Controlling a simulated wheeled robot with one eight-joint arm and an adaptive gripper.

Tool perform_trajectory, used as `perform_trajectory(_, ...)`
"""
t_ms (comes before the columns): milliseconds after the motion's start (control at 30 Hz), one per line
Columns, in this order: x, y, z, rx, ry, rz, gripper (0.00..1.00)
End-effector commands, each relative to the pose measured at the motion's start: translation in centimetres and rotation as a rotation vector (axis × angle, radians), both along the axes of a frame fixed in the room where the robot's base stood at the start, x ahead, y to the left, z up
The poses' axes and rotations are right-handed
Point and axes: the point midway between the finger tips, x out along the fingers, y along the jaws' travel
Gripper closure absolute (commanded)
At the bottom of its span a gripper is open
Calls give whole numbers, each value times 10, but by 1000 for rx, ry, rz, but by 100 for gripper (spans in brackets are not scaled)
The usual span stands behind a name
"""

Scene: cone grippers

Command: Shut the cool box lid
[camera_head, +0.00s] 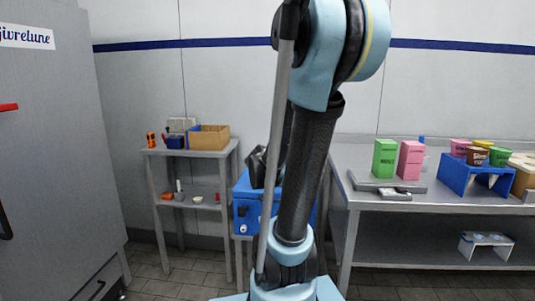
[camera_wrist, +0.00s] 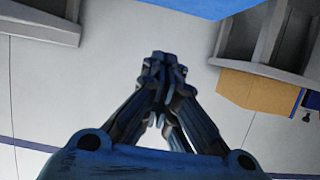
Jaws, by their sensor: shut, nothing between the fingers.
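The blue cool box (camera_head: 246,212) stands between the grey shelf stand and the steel table in the head view. My arm crosses in front of it and hides its middle and much of its top, so I cannot tell how far its lid is open. A blue surface of the box (camera_wrist: 205,7) shows at the top edge of the wrist view. My gripper (camera_wrist: 163,62) is shut and empty, its dark fingers together. In the head view, a dark part of my gripper (camera_head: 257,168) shows beside my arm, at the height of the box's top; contact cannot be told.
The grey shelf stand (camera_head: 190,153) left of the box holds a cardboard box (camera_head: 209,138) and small items. The steel table (camera_head: 345,190) on the right carries a green carton (camera_head: 385,158), a pink carton (camera_head: 411,160) and tubs on a blue stand (camera_head: 455,175). A grey cabinet (camera_head: 55,150) stands far left.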

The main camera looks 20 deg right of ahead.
Motion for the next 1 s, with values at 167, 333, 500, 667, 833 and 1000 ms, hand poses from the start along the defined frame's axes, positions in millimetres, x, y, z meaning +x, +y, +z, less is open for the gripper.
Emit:
perform_trajectory(167, -9, 5, -17, 0, 0, 3, 100)
perform_trajectory(333, -16, 8, -32, 0, 0, 3, 100)
perform_trajectory(500, -22, 12, -47, 0, 0, 5, 100)
perform_trajectory(667, -26, 16, -58, 0, 0, 9, 100)
perform_trajectory(833, -29, 21, -68, 1, 0, 14, 100)
perform_trajectory(1000, -32, 23, -74, 0, 0, 16, 100)
